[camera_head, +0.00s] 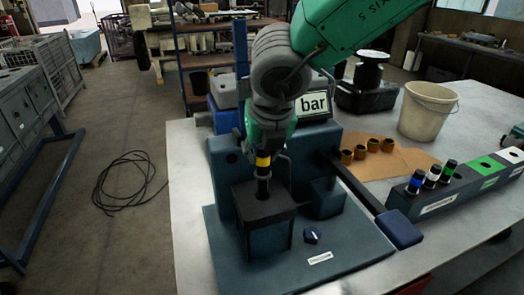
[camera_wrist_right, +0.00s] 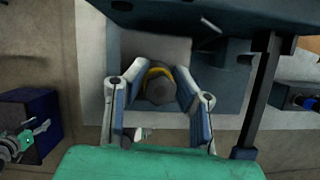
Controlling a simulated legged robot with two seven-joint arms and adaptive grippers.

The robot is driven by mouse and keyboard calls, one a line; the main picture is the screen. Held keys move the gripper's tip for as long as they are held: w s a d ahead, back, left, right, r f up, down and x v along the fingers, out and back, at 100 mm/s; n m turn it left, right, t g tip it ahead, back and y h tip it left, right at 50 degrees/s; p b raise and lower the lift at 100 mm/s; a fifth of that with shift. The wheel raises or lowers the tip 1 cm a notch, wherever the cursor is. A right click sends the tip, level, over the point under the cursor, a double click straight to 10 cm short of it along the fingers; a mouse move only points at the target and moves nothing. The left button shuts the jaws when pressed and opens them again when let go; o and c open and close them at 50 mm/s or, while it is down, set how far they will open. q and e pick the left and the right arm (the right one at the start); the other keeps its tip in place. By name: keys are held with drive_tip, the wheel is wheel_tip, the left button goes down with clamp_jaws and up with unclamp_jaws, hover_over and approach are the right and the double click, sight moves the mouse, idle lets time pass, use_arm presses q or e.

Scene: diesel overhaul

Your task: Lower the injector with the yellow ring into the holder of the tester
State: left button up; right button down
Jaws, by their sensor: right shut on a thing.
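The injector with the yellow ring (camera_head: 263,162) is upright over the tester's holder (camera_head: 264,207), a dark block at the front of the tester (camera_head: 345,250). Its dark lower end meets the top of the holder in the head view; I cannot tell how far inside it is. My right gripper (camera_head: 266,148) is shut on the injector above the ring. In the right wrist view my gripper's two fingers (camera_wrist_right: 158,100) flank the injector (camera_wrist_right: 159,88), whose yellow ring shows as an arc. A green and grey part at that view's lower left may be my left gripper (camera_wrist_right: 24,142).
A display reading "bar" (camera_head: 314,104) stands behind the holder. A lever with a blue pad (camera_head: 399,229) extends to the right. A rack (camera_head: 440,196) with several injectors, several brass-coloured rings (camera_head: 366,149) and a bucket (camera_head: 428,110) are on the bench's right.

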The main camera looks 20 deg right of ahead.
sight(263, 173)
drive_tip(key=shift+f+b, duration=0.9)
drive_tip(key=shift+f, duration=0.5)
drive_tip(key=shift+f+b, duration=0.9)
drive_tip(key=shift+f, duration=0.3)
idle(0.3)
drive_tip(key=c, duration=0.9)
unclamp_jaws()
drive_tip(key=shift+o, duration=0.2)
drive_tip(key=shift+r, duration=0.1)
